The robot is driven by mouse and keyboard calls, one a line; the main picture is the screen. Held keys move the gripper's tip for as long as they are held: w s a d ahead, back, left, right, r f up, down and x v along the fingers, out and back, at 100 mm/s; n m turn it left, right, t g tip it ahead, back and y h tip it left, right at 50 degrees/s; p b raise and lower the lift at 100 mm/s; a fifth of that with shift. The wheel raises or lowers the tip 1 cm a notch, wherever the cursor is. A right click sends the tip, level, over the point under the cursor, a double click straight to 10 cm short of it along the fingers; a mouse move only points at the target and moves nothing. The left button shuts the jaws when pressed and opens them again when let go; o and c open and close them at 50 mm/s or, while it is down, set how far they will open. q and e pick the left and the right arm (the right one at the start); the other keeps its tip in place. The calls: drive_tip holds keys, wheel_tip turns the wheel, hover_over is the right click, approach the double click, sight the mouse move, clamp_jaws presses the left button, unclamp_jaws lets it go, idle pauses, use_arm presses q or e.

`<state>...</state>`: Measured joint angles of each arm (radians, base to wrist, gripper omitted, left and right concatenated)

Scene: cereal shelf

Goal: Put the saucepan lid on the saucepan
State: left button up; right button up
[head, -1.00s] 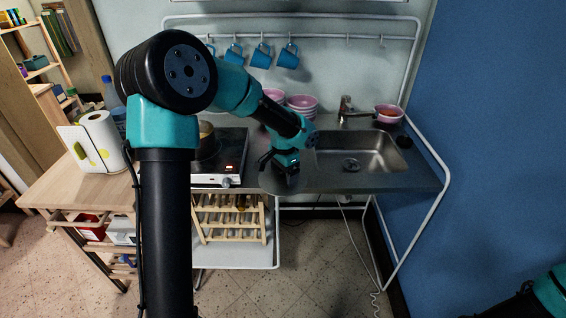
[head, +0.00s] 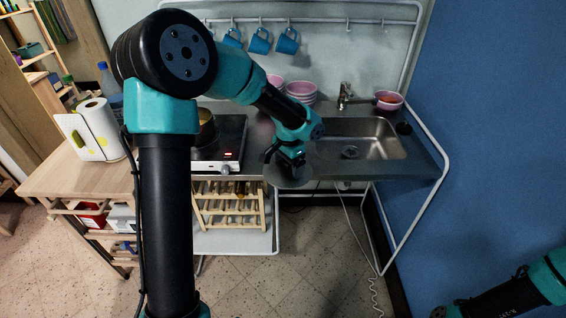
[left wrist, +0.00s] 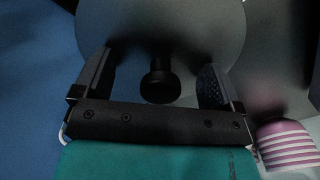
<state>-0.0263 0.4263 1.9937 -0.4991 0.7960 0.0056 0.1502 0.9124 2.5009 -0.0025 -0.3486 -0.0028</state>
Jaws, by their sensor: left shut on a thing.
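The saucepan lid (head: 290,179) is a grey disc held by my left gripper (head: 291,163) at the front edge of the counter, left of the sink. In the left wrist view the lid (left wrist: 160,22) fills the top, with its dark knob (left wrist: 160,86) between the two fingers of the left gripper (left wrist: 159,66). The picture does not clearly show finger contact. The saucepan (head: 206,128) is on the hob, left of the lid and largely hidden behind my left arm.
The hob (head: 232,135) is on the counter left of the sink (head: 370,148). Pink bowls (head: 301,92) are stacked behind, and another bowl (head: 389,100) is by the tap. Blue mugs (head: 260,41) hang above. A paper towel roll (head: 98,125) is at left.

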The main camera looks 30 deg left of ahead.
use_arm(q)
drive_tip(key=w+d+f+n, duration=0.1)
drive_tip(key=w+d+f, duration=0.1)
drive_tip(key=w+d, duration=0.45)
drive_tip(key=shift+n, duration=0.6)
drive_tip(key=a+r, duration=0.1)
drive_tip(key=a, duration=0.1)
drive_tip(key=w+a, duration=0.1)
drive_tip(key=a, duration=0.1)
drive_tip(key=w+a+r, duration=0.1)
drive_tip(key=a, duration=0.1)
drive_tip(key=shift+a+r, duration=0.25)
drive_tip(key=shift+r, duration=0.1)
drive_tip(key=s+a+r+n, duration=0.1)
drive_tip(key=a+r, duration=0.2)
drive_tip(key=a, duration=0.6)
drive_tip(key=a+r+n, duration=0.1)
drive_tip(key=a+r, duration=0.2)
drive_tip(key=a, duration=0.6)
drive_tip(key=s+a+r+n, duration=0.1)
drive_tip(key=a+r, duration=0.3)
drive_tip(key=a, duration=0.5)
drive_tip(key=s+a+r, duration=0.3)
drive_tip(key=a, duration=0.3)
drive_tip(key=s+a+r, duration=0.3)
drive_tip(key=s+a, duration=0.1)
drive_tip(key=a, duration=0.2)
drive_tip(key=shift+a+n, duration=0.3)
drive_tip(key=shift+f, duration=0.15)
wheel_tip(320, 180, down, 6)
